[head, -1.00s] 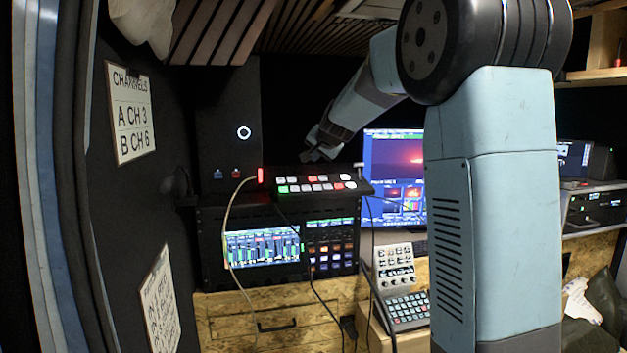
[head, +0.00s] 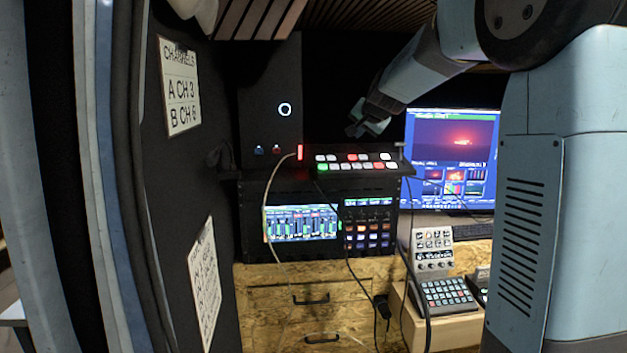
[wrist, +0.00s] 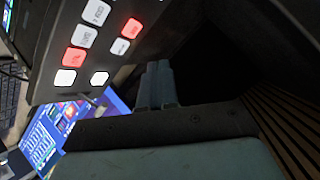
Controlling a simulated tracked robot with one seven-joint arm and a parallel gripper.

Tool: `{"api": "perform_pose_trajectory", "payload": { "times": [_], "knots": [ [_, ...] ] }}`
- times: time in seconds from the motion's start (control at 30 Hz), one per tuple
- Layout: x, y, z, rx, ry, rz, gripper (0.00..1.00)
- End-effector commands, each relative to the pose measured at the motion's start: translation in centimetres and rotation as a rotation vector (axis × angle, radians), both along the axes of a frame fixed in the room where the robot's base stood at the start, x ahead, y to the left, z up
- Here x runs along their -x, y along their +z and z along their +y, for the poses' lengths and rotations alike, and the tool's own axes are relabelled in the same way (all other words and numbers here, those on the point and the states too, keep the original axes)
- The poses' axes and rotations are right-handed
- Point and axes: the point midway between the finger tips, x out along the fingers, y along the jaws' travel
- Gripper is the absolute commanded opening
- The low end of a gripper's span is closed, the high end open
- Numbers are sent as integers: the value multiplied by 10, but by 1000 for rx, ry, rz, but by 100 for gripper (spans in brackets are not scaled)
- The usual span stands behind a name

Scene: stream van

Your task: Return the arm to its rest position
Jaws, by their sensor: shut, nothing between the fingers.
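My gripper (head: 360,127) is at the end of my blue-grey arm, in the upper middle of the head view. It appears just above the far side of a black switcher panel (head: 392,158) with lit white, red and green buttons, apart from it in the picture. In the wrist view my gripper's fingers (wrist: 157,80) are together and hold nothing. The switcher panel (wrist: 145,48) fills the upper left there, beside the fingers. My arm is bent and reaches out from the right.
A rack with a lit mixer screen (head: 300,223) stands below the panel. A monitor (head: 452,160) and a keypad (head: 446,293) are to the right. A thin pale cable (head: 266,205) hangs at the panel's left. A dark wall with a channels sign (head: 179,86) bounds the left side.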

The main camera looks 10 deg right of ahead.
Motion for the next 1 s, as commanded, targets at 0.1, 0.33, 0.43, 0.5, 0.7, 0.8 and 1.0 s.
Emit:
{"api": "perform_pose_trajectory", "payload": {
  "times": [0.1,0.33,0.43,0.5,0.7,0.8,1.0],
  "knots": [
    [43,1,-1,29,44,36,0],
    [138,-10,2,117,154,127,0],
    [179,-19,4,160,199,165,0],
    [209,-27,5,193,230,194,0],
    [290,-54,7,293,314,275,0],
    [330,-71,7,347,350,318,0],
    [401,-107,5,454,410,403,0]
  ]
}}
